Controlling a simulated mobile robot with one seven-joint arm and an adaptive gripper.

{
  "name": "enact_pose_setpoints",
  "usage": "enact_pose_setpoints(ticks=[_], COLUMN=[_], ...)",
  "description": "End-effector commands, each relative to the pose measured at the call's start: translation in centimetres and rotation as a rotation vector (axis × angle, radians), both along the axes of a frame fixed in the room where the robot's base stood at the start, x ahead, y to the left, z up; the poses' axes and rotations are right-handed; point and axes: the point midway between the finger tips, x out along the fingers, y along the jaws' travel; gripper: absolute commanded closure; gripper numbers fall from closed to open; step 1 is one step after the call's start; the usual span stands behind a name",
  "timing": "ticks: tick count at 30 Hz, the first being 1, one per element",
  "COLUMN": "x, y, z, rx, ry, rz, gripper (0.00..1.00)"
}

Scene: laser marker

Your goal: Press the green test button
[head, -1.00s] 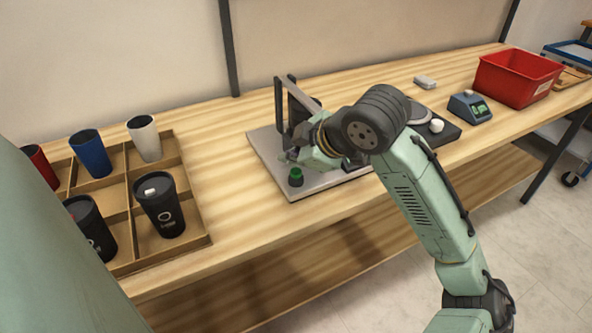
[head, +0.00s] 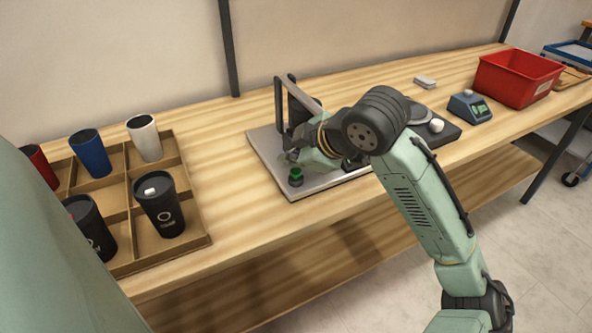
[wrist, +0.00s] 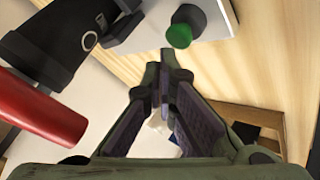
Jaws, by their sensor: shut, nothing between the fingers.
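The green test button (head: 297,174) sits on a dark round base near the front left corner of the grey machine plate (head: 325,180). It also shows in the wrist view (wrist: 179,36), just beyond the fingertips. My gripper (wrist: 165,55) is shut and empty, its fingertips close to the button with a small visible gap in the wrist view. In the head view my gripper (head: 290,156) is just behind and above the button, partly hidden by my own wrist. I cannot tell the exact height of the fingertips over the button.
A wooden divided tray (head: 195,215) with several cups stands at the left. The laser marker's upright frame (head: 280,105) rises behind my gripper. A small blue device (head: 470,107) and a red bin (head: 518,78) stand at the right. The bench between tray and plate is clear.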

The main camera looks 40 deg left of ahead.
Motion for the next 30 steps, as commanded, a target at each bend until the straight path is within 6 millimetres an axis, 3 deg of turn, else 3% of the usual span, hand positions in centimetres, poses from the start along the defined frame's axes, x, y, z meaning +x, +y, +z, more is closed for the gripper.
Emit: enact_pose_setpoints(ticks=[30], x=[0.00], y=[0.00], z=[-1.18], rx=[0.000], ry=[0.000], rz=[0.000], gripper=[1.00])
